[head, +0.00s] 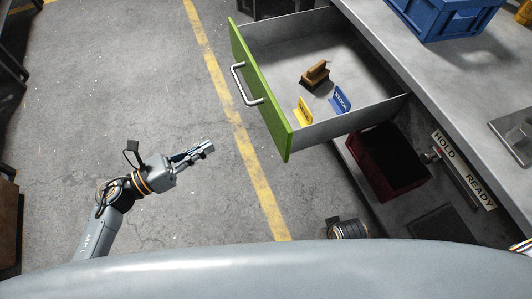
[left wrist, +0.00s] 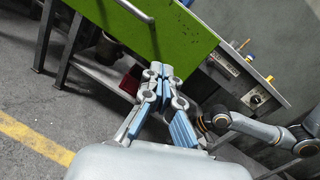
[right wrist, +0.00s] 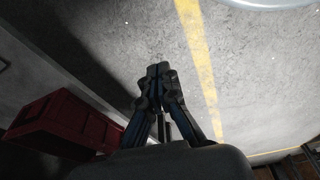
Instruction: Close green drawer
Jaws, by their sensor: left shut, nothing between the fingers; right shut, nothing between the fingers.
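The green drawer (head: 261,90) is pulled far out from under the grey bench in the head view. Its green front with a metal bar handle (head: 245,84) faces left. A brush (head: 315,76), a yellow sign (head: 303,112) and a blue sign (head: 340,101) are inside. My left gripper (head: 207,146) is shut and empty, left of the drawer front and apart from it. The green front (left wrist: 150,35) also shows ahead of it in the left wrist view. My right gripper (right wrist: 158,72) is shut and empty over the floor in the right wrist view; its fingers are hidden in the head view.
A dark red bin (head: 388,163) stands below the bench, also seen in the right wrist view (right wrist: 65,122). A blue crate (head: 437,15) sits on the bench top (head: 420,75). A yellow line (head: 235,120) crosses the floor. The floor left of the drawer is clear.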

